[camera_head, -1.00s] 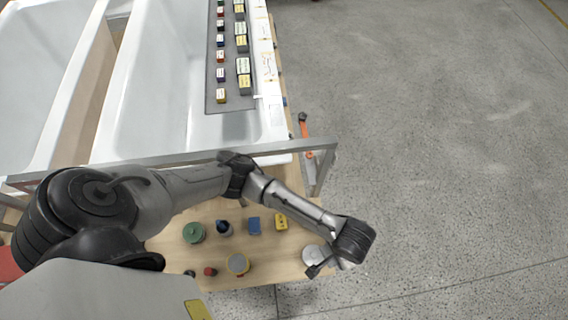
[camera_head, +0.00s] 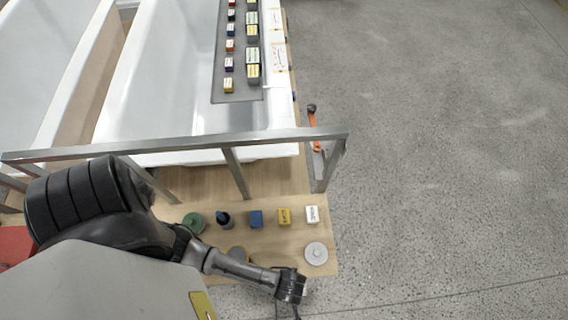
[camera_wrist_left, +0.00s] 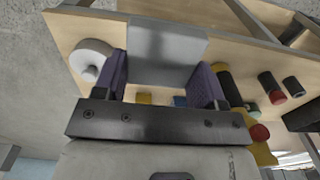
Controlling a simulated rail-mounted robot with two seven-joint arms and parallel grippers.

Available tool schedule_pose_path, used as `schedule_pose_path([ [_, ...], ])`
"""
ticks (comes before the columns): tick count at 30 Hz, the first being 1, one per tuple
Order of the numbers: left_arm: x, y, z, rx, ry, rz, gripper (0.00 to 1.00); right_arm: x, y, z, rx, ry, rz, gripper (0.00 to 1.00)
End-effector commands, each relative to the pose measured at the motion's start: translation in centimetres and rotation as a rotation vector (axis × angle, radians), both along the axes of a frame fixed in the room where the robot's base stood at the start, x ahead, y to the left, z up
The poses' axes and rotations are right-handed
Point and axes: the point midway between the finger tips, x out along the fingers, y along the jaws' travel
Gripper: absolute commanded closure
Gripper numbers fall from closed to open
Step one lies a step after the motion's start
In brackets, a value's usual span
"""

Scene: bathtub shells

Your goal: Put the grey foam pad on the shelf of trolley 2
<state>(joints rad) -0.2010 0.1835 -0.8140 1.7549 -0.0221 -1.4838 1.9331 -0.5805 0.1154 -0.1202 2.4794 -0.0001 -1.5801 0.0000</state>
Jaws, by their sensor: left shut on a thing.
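In the left wrist view a plain grey block, which looks like the grey foam pad (camera_wrist_left: 165,55), sits between the two purple fingers of my left gripper (camera_wrist_left: 162,82). The gripper is shut on it, and the wooden bench top lies beyond. In the head view my left arm comes in from the left, and its dark wrist is at the bottom edge, past the bench's near edge. The fingers and pad cannot be made out there. I cannot pick out trolley 2 or its shelf in either view. My right gripper is not in view.
The wooden bench (camera_head: 275,243) holds a white disc (camera_head: 316,254), a white box (camera_head: 312,214), a yellow block (camera_head: 284,216), a blue block (camera_head: 256,219) and a green round item (camera_head: 193,223). A metal rail (camera_head: 180,143) crosses before the white tub (camera_head: 165,85). Open floor (camera_head: 450,150) lies right.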

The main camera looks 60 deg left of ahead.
Motion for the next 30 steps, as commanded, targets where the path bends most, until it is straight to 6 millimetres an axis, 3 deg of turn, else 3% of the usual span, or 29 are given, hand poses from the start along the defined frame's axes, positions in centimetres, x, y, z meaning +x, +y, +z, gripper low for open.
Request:
schedule_pose_path([
  [15,2.8,9.2,-5.9,0.006,0.000,0.010,0.57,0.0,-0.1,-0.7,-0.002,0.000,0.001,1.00],
  [25,3.3,10.8,-7.2,0.001,0.000,0.010,0.57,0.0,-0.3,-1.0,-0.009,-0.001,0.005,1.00],
  [30,3.3,10.8,-9.5,0.003,0.001,0.010,0.57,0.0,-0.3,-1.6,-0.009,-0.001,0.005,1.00],
])
